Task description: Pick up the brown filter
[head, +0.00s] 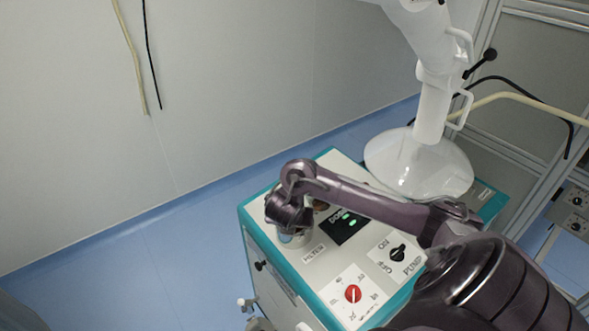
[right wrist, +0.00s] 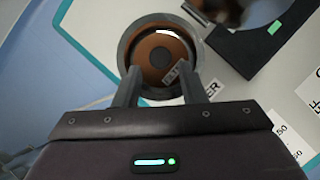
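The brown filter (right wrist: 160,45) is a round brown disc with a darker centre, seen from above in the right wrist view. It sits inside a grey round holder (right wrist: 124,45). My right gripper (right wrist: 160,72) is above it with its two fingers apart, one on each side of the lower part of the disc. I cannot tell whether the fingers touch the filter or holder. In the head view my right gripper (head: 291,226) is over the holder (head: 293,240) and hides the filter. My left gripper is not in view.
The holder stands on a white and teal machine top by a FILTER label (head: 313,253). Close by are a black display (head: 346,226), a black pump knob (head: 398,252) and a red knob (head: 353,294). A large white column (head: 420,165) stands behind. A blurred brown object (right wrist: 228,10) is near the holder.

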